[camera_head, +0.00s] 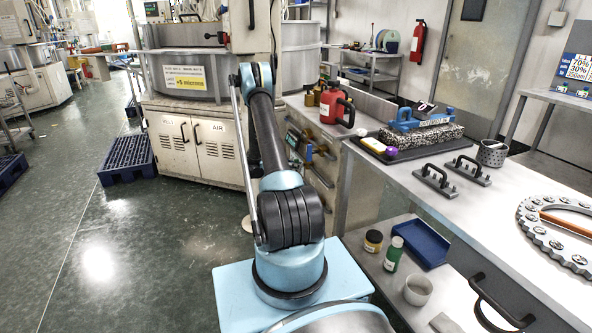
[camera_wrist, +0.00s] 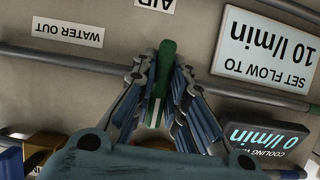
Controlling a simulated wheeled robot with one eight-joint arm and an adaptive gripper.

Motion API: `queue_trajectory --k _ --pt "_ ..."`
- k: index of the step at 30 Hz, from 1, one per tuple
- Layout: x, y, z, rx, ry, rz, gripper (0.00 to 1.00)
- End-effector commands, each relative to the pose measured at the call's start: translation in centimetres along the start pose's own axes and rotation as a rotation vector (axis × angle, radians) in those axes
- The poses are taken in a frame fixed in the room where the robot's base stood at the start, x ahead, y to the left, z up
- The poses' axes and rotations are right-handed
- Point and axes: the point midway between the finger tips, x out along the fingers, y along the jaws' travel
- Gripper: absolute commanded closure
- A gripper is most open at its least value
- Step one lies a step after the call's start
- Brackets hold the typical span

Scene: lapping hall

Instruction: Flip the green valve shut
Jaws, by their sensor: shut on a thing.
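The green valve's handle (camera_wrist: 165,62) is in the middle of the wrist view, standing roughly crosswise to a grey pipe (camera_wrist: 80,60). My gripper (camera_wrist: 161,80) has its fingers on both sides of the handle and is shut on it. The valve body is mostly hidden behind my gripper. A dark display (camera_wrist: 262,136) at the lower right of the wrist view reads 0 l/min. In the head view my arm reaches to the machine, and I cannot make out the gripper or the valve there.
In the wrist view, labels read WATER OUT (camera_wrist: 68,32) and SET FLOW TO 10 l/min (camera_wrist: 264,48), upside down. In the head view, a machine cabinet (camera_head: 194,142) stands beyond my arm, a workbench (camera_head: 440,205) is at right, and a blue pallet (camera_head: 127,160) lies on open floor at left.

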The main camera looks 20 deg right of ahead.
Motion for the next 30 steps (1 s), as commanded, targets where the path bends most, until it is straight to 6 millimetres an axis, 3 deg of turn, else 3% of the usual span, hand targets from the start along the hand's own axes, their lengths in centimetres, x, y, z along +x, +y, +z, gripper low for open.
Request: queue_trajectory --k 2,3,5,14,19,30 --pt "-0.1 -0.2 0.1 -0.001 -0.001 -0.004 1.00" --pt "-0.1 -0.2 0.1 -0.001 -0.001 -0.004 0.78" --pt "-0.1 -0.2 0.1 -0.001 -0.001 -0.004 0.68" --pt "0.0 -0.1 0.0 -0.001 0.000 -0.001 0.68" --pt "-0.9 -0.1 0.0 -0.001 0.000 -0.001 0.68" --pt "-7.6 -0.1 0.1 -0.003 0.000 -0.004 0.68"
